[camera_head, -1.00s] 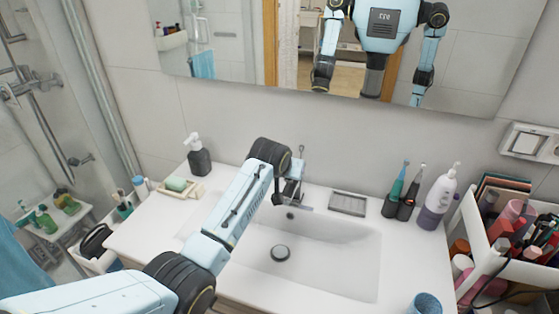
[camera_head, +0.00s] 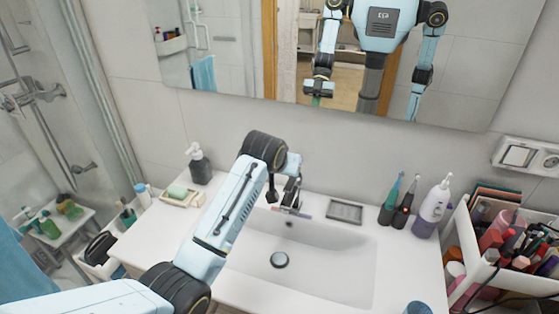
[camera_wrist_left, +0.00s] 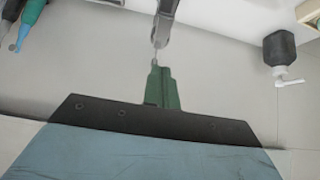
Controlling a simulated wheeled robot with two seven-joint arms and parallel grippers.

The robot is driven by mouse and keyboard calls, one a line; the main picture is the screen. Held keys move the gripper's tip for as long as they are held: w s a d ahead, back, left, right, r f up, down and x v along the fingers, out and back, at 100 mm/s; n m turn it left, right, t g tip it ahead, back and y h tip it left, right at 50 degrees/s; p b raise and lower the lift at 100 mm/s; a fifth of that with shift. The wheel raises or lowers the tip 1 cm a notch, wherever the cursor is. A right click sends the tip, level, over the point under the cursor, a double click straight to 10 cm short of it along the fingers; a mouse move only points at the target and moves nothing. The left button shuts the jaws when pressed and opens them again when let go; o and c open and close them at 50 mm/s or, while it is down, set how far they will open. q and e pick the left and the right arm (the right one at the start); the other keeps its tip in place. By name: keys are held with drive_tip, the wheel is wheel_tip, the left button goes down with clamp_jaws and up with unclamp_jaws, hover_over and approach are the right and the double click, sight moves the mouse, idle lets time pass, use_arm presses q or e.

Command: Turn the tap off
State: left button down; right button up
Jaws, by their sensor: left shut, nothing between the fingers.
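The metal tap (camera_head: 292,194) stands at the back of the white sink, with its spout over the basin. It also shows in the left wrist view (camera_wrist_left: 163,25) at the top centre, straight beyond my fingertips. My left gripper (camera_wrist_left: 156,68) is shut and empty, its green fingers pointing at the tap. The tips look very close to it; I cannot tell whether they touch. In the head view my wrist hides most of the gripper, beside and behind the tap. I cannot make out running water. My right gripper is not in direct view.
The white sink (camera_head: 345,270) has a dark drain. A soap dispenser (camera_head: 199,164) and soap dish (camera_head: 181,196) stand left of the tap. A grey tray (camera_head: 344,211), toothbrushes (camera_head: 404,205) and a lotion bottle (camera_head: 432,208) stand right. The mirror (camera_head: 225,50) hangs above.

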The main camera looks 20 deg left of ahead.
use_arm(q)
drive_tip(key=v, duration=0.5)
drive_tip(key=shift+s+r, duration=0.1)
drive_tip(key=shift+r, duration=0.2)
